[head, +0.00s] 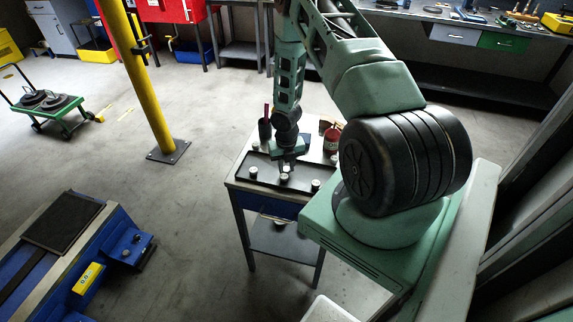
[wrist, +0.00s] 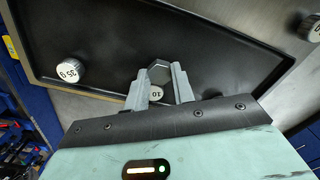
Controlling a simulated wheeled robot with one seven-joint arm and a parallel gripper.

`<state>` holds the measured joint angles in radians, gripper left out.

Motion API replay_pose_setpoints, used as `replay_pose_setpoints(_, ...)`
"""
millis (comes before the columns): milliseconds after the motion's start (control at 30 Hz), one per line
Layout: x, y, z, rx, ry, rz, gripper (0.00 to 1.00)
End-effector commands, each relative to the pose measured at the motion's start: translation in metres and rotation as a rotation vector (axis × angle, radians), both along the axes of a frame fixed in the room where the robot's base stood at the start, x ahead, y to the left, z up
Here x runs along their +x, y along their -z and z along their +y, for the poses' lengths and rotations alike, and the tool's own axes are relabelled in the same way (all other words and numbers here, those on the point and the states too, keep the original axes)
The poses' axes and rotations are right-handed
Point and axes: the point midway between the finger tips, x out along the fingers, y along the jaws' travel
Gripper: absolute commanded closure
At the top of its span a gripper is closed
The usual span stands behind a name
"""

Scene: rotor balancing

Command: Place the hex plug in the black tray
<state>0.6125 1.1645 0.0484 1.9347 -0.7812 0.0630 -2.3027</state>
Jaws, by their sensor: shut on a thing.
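The hex plug (wrist: 159,73) is a dark grey hexagonal piece in the wrist view. My gripper (wrist: 158,78) is shut on it, with one grey finger on each side. The black tray (wrist: 215,45) lies beneath the fingers, and the plug appears over its floor. I cannot tell whether the plug touches the floor. In the head view the tray (head: 239,174) lies on the small cart top, and my gripper (head: 287,165) points down over it. The plug is too small to make out there.
A white-topped weight marked 10 (wrist: 156,93) stands close by the plug between the fingers. A weight marked 35 (wrist: 70,70) stands near the tray's left side. Another weight (wrist: 313,28) is beyond its right edge. A dark cup (head: 265,130) and red can (head: 331,139) stand behind.

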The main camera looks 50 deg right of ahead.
Motion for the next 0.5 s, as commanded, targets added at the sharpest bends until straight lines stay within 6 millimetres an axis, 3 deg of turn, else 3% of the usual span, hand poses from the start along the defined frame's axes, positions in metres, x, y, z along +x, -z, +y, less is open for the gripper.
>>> replay_pose_setpoints(400,0.0003,0.0062,-0.0005,-0.001,0.001,-0.001,0.97)
replay_pose_setpoints(433,0.0003,0.0048,-0.0005,-0.001,0.002,-0.001,0.67)
replay_pose_setpoints(500,0.0004,0.0045,-0.0004,-0.001,0.002,-0.001,0.54)
